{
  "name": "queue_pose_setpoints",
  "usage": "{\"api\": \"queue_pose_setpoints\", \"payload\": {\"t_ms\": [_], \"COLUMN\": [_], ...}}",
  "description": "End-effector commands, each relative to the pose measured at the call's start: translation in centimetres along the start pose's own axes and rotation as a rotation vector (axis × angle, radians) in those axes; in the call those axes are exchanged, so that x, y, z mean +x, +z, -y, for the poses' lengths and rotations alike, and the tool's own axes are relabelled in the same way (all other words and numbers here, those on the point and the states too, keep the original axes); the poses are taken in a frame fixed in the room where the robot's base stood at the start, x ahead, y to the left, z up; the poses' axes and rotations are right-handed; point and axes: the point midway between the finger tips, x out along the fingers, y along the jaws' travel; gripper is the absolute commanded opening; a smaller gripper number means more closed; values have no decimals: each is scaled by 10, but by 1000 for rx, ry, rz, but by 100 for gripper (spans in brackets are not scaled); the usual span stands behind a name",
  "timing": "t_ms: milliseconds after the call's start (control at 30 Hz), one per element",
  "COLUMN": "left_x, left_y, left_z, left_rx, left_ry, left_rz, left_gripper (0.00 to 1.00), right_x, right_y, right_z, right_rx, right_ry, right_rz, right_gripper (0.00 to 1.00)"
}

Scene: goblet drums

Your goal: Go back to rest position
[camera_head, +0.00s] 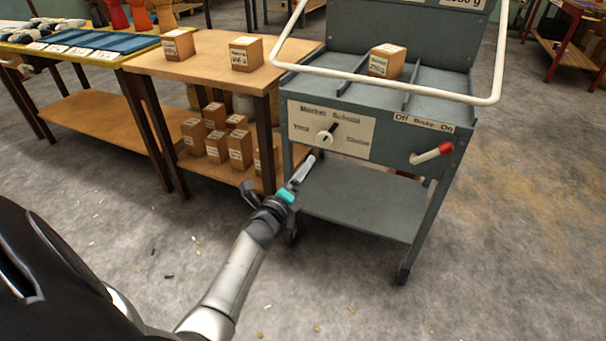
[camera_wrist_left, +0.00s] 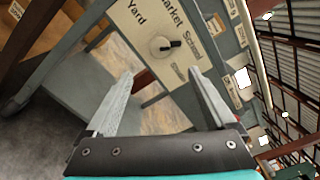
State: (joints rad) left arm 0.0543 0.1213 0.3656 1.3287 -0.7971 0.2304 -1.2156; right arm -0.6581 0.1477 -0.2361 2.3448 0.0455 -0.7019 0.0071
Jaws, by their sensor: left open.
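My left gripper (camera_head: 306,166) reaches forward in front of the grey cart (camera_head: 365,207), just below its dial plate. In the left wrist view the left gripper (camera_wrist_left: 161,72) has its two fingers spread, with nothing between them. The round dial knob (camera_head: 325,137) with a black pointer is on a cream plate marked Market, School, Yard and a fourth word. The knob also shows in the left wrist view (camera_wrist_left: 163,46), beyond the fingertips and apart from them. My right gripper is in neither view.
The cart has a white rail (camera_head: 395,88), a red-tipped brake lever (camera_head: 433,153) and a wooden block (camera_head: 387,61) in its top tray. A wooden table (camera_head: 205,64) with blocks above and below stands close on the left. Floor in front is mostly clear, with small scraps.

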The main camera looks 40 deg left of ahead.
Motion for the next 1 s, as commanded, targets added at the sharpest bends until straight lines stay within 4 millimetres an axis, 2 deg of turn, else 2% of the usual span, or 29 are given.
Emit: {"api": "queue_pose_setpoints", "payload": {"t_ms": [567,667,767,867,1000], "left_x": [0,-5,-19,-42,-87], "left_y": [0,-3,-12,-31,-73], "left_z": [0,2,6,13,27], "left_rx": [-2,-47,-182,-413,-808], "left_ry": [1,7,30,76,193], "left_rz": [0,-1,-6,-23,-67], "left_gripper": [89,89,89,89,89], "right_x": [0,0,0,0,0], "right_y": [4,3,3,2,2], "right_z": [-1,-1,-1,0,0], "right_rx": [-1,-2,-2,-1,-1], "right_ry": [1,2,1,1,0], "right_rz": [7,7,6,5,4], "right_gripper": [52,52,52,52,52]}}
